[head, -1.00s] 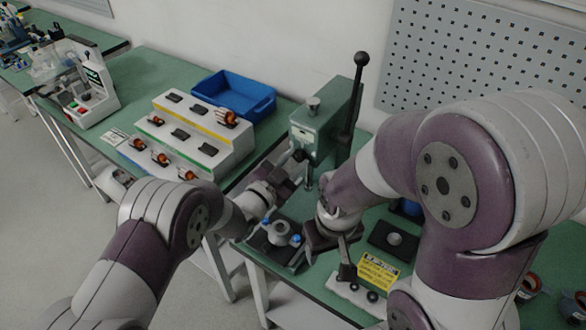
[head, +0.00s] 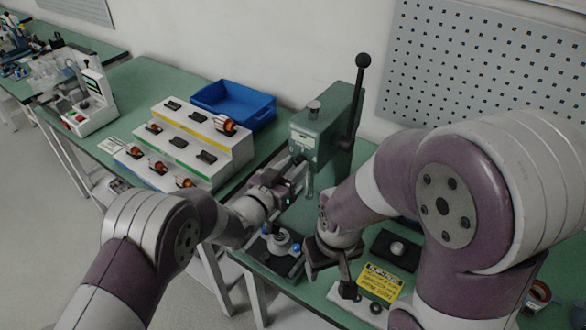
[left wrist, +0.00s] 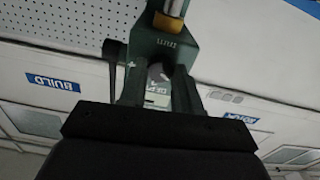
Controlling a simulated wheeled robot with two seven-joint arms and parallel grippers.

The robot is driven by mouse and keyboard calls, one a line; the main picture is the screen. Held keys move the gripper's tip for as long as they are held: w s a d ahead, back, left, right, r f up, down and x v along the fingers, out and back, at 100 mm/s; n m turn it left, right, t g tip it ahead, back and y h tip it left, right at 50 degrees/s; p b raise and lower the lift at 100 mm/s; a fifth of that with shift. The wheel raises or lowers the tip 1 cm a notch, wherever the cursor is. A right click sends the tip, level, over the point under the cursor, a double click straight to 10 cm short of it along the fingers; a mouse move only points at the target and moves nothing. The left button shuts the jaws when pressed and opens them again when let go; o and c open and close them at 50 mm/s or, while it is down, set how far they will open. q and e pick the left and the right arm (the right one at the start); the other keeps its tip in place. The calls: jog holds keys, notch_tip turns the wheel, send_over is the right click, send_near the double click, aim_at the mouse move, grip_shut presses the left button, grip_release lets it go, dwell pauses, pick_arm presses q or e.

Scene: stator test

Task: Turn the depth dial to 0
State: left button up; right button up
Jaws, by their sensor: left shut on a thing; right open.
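The green press (head: 330,122) stands at the back of the near bench, with a black ball-topped lever (head: 350,115) on its right and a silver knob on top. My left gripper (head: 292,176) is at the press's lower front. In the left wrist view the left gripper (left wrist: 157,88) is shut on a small grey and white part with dark marks, which looks like the depth dial (left wrist: 157,99). The fingers hide its sides, and I cannot read its setting. My right gripper (head: 333,268) is open, low over the bench to the right of the fixture.
A round fixture with blue knobs (head: 281,242) sits on the bench below my left gripper. A yellow label plate (head: 380,281) and a dark block with a pale button (head: 397,249) are at right. A stepped parts rack (head: 190,140) and blue bin (head: 235,104) stand left of the press.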

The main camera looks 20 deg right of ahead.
pick_arm(q)
jog(key=shift+f, duration=0.1)
jog(key=o, duration=1.1)
jog(key=shift+c, duration=0.2)
jog(key=b+v, duration=0.3)
jog(key=v, duration=0.9)
jog(key=shift+s+a, duration=0.3)
